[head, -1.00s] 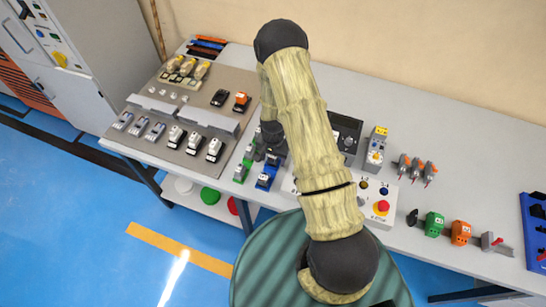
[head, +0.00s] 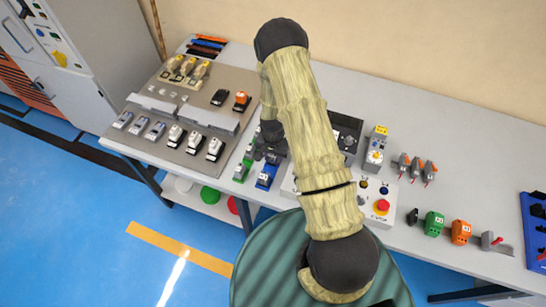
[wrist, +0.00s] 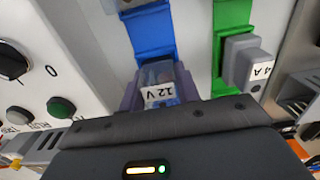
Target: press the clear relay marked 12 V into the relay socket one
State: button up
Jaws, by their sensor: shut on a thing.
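The clear relay (wrist: 159,80) shows in the wrist view with a white label reading 12 V, upside down in the picture. My gripper (wrist: 160,92) is shut on it, with a jaw on each side. The relay is at the near end of a blue holder (wrist: 153,35); I cannot tell whether its pins are seated. In the head view, my gripper (head: 270,145) is partly hidden by my arm, just behind the blue holder (head: 267,173). The relay cannot be made out there. No socket number is readable.
A green holder (wrist: 232,18) with a grey part marked 4 A (wrist: 247,62) stands close beside the blue one. A control panel (wrist: 50,65) with a knob and buttons is on the other side. A brown board (head: 205,92) with several parts lies at the left.

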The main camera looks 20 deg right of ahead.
notch_tip(320, 180, up, 10)
jog(key=shift+b, duration=1.25)
jog(key=shift+f, duration=0.1)
dwell(0.9)
